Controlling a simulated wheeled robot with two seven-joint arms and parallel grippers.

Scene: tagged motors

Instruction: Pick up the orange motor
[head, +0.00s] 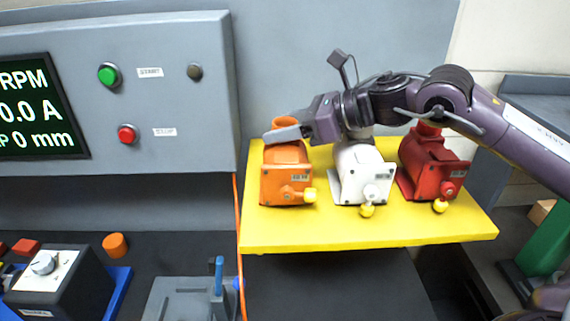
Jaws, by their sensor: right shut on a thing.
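The orange motor (286,178) stands at the left end of the yellow platform (375,238), with a yellow-tipped shaft at its lower front right. My right gripper (285,132) reaches in from the right and is shut at the top of the orange motor, on its raised round orange part. The motor appears to rest on the platform. A white motor (362,177) stands in the middle, under my right wrist. A red motor (433,170) stands at the right. My left gripper is not in view.
A grey control panel (205,110) with a screen and buttons stands at the left. Below it are a black box (60,290) with a knob, a small orange cylinder (116,245) and a grey fixture (180,300) with a blue handle. The platform's front strip is clear.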

